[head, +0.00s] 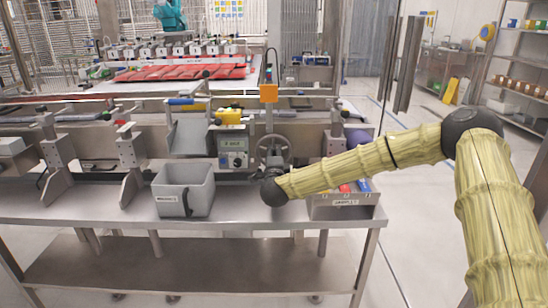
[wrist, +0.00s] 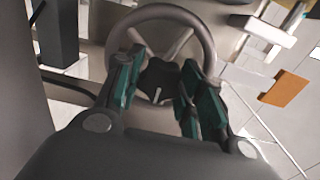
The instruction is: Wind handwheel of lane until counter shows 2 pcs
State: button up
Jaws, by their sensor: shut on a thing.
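The grey handwheel (head: 263,146) stands upright on the machine front, right of the counter box. In the wrist view its round rim (wrist: 160,12) and spokes show around a dark lobed centre knob (wrist: 157,80) with a white mark. My gripper (wrist: 162,68) has its green-padded fingers on either side of this knob, inside the rim, and is shut on it. In the head view my arm's end covers the lower part of the wheel, and the fingers are hard to make out. The counter box (head: 233,160) has a small lit display whose digits are too small to read.
A grey bin (head: 184,196) stands on the steel table left of the counter. A labelled tray (head: 343,212) with small coloured items lies right of the wheel, below my arm. Metal brackets stand further left. Red packs (head: 180,73) lie on the machine behind.

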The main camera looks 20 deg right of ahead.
jog(key=o, duration=1)
jog(key=v, duration=1.2)
jog(key=shift+s, duration=0.1)
